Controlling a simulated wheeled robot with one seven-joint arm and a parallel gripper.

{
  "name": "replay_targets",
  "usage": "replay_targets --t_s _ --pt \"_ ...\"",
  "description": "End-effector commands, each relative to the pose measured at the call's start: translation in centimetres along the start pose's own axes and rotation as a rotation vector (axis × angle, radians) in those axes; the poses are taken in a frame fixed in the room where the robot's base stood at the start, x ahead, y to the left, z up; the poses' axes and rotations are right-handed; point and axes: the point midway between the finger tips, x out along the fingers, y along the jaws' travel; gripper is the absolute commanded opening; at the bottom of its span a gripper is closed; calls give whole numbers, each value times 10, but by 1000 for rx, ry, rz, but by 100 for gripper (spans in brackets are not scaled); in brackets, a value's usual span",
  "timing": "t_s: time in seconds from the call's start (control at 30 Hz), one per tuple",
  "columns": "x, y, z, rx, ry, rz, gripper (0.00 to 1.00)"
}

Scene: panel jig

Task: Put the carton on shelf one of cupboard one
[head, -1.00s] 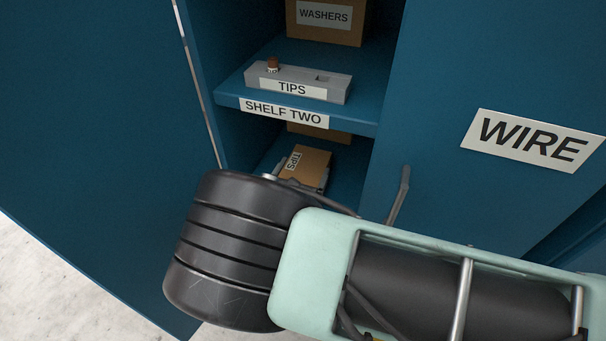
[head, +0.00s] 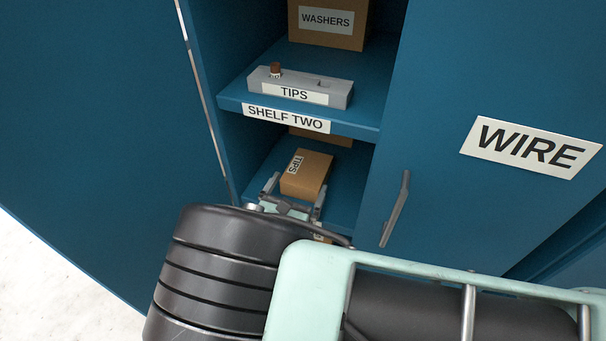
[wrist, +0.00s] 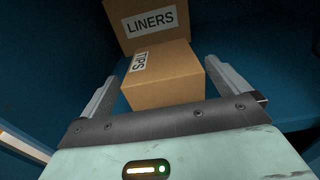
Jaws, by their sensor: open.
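A brown carton (head: 307,174) with a TIPS label sits on the lower shelf board (head: 345,195) of the blue cupboard, under the board marked SHELF TWO. In the wrist view the same carton (wrist: 165,88) stands in front of a LINERS box. My gripper (head: 294,195) is open at the near end of the carton. In the wrist view its two fingers (wrist: 163,80) lie on either side of the carton's near part, with a visible gap at the right. The front edge of the lower board is mostly hidden by my arm.
A LINERS box (wrist: 146,22) stands behind the carton. On the SHELF TWO board (head: 285,118) are a grey TIPS holder (head: 318,90) with a small brown-capped item and a WASHERS box (head: 327,22). A closed door marked WIRE (head: 440,110) with a handle (head: 396,210) is at the right.

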Motion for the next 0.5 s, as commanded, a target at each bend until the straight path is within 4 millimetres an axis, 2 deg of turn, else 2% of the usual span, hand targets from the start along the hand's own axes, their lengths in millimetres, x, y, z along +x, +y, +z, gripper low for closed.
replay_targets --t_s 0.03,0.2,0.33,0.5 --pt "-13 0 2 -1 0 3 100" --pt "-45 0 2 -2 0 1 100" --pt "-62 0 1 -1 0 1 100" --pt "-72 0 0 -1 0 0 100"
